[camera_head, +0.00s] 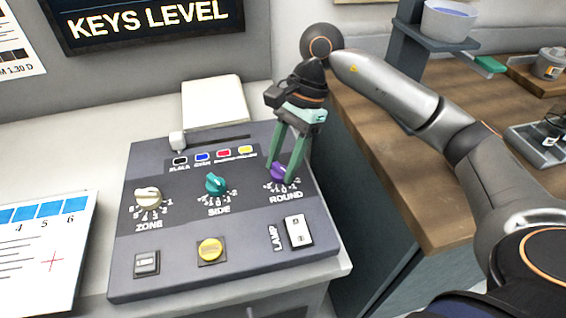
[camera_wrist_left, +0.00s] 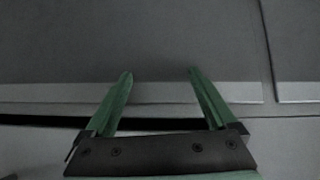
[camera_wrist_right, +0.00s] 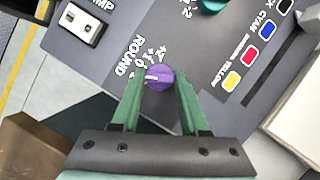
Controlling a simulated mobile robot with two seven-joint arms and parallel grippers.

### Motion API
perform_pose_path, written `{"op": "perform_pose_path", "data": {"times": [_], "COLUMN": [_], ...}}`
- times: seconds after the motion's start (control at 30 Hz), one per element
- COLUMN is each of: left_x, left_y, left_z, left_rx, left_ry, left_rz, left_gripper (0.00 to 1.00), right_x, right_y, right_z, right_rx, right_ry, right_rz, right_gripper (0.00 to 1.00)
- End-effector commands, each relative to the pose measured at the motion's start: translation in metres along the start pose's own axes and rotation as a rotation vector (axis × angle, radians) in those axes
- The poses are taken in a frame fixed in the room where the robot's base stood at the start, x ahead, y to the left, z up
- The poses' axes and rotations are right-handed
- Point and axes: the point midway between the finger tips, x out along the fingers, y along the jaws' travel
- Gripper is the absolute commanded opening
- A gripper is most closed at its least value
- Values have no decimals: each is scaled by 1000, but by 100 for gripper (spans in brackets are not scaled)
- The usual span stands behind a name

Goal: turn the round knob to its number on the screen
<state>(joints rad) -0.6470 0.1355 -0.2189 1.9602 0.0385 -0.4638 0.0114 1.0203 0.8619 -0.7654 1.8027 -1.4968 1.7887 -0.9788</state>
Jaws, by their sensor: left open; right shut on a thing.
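The purple round knob (camera_head: 280,173) sits above the ROUND label at the right of the grey control panel (camera_head: 180,285). My right gripper (camera_head: 283,178) comes down on it from above, its green fingers on either side. In the right wrist view the knob (camera_wrist_right: 159,78) is between the fingertips, with a white pointer line and dial marks around it. The screen (camera_head: 145,18) at the top left reads "KEYS LEVEL"; its upper part is out of frame and no number shows. My left gripper (camera_wrist_left: 160,85) shows only in the left wrist view, open and empty before a grey surface.
The panel also bears a white ZONE knob (camera_head: 148,197), a teal SIDE knob (camera_head: 215,184), a yellow button (camera_head: 210,249), a LAMP switch (camera_head: 298,232) and a slider (camera_head: 178,141). A wooden counter (camera_head: 420,190) stands at the right, past a gap.

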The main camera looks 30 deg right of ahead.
Motion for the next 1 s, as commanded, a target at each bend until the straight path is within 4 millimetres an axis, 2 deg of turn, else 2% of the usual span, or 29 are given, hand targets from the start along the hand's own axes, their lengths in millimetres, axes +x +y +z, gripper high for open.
{"op": "perform_pose_path", "data": {"times": [0.43,0.47,0.5,0.7,1.0], "left_x": [0,0,0,-1,0], "left_y": [1,1,1,2,1], "left_z": [-1,-1,0,1,4], "left_rx": [1,1,1,1,1], "left_ry": [1,1,1,0,-6], "left_rz": [3,3,3,4,3], "left_gripper": [91,91,91,91,91], "right_x": [0,0,0,0,-2], "right_y": [0,0,0,0,0], "right_z": [0,0,0,0,0], "right_rx": [-11,-11,-11,-11,-11], "right_ry": [1,1,1,1,1], "right_rz": [7,7,7,6,4], "right_gripper": [0,46,51,73,74]}}
